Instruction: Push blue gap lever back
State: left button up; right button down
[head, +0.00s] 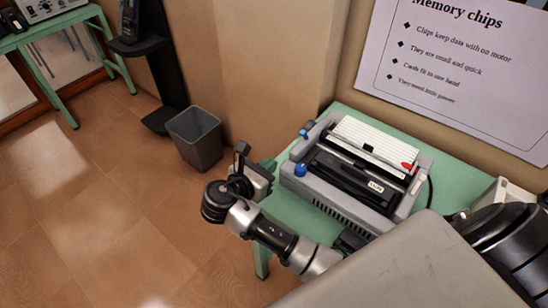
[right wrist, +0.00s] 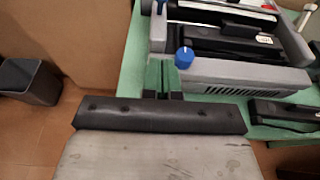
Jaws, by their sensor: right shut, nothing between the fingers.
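A grey printer (head: 325,201) with a black inner deck and a white ribbed top stands on a green table. A small blue lever (head: 304,133) sits at its back left side; a bit of blue shows at the top edge of the right wrist view (right wrist: 161,5). A round blue knob (head: 300,170) is at the printer's front left corner, and it also shows in the right wrist view (right wrist: 185,57). My right gripper (head: 268,166) is shut and empty, just left of the printer's front left corner, apart from the lever. My left gripper is out of view.
The green table (head: 290,212) has a narrow bare strip left of the printer. A red piece (head: 407,166) is on the printer's right. A dark boxy item (right wrist: 285,112) lies in front of the printer. A grey bin (head: 195,140) stands on the floor; the wall is close behind.

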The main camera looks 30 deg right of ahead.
aim_at(305, 135)
jog(key=x, duration=0.7)
jog(key=shift+w+d+r+p, duration=0.1)
jog(key=shift+d+p, duration=0.05)
jog(key=shift+p, duration=0.25)
jog(key=shift+w+d+r+p, duration=0.2)
jog(key=shift+w+d+p, duration=0.05)
jog(key=shift+d, duration=0.35)
jog(key=shift+w+d+r+p, duration=0.2)
jog(key=shift+w+d+r, duration=0.05)
jog(key=shift+d, duration=0.35)
jog(key=shift+w+d+r, duration=0.2)
jog(key=shift+d+r, duration=0.1)
jog(key=shift+d, duration=0.15)
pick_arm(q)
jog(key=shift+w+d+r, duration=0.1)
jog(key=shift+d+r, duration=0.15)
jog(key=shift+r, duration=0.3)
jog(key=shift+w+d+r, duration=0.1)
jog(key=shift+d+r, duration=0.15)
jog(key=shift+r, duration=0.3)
pick_arm(e)
jog(key=shift+w+d, duration=0.1)
jog(key=shift+d, duration=0.1)
jog(key=shift+r, duration=0.1)
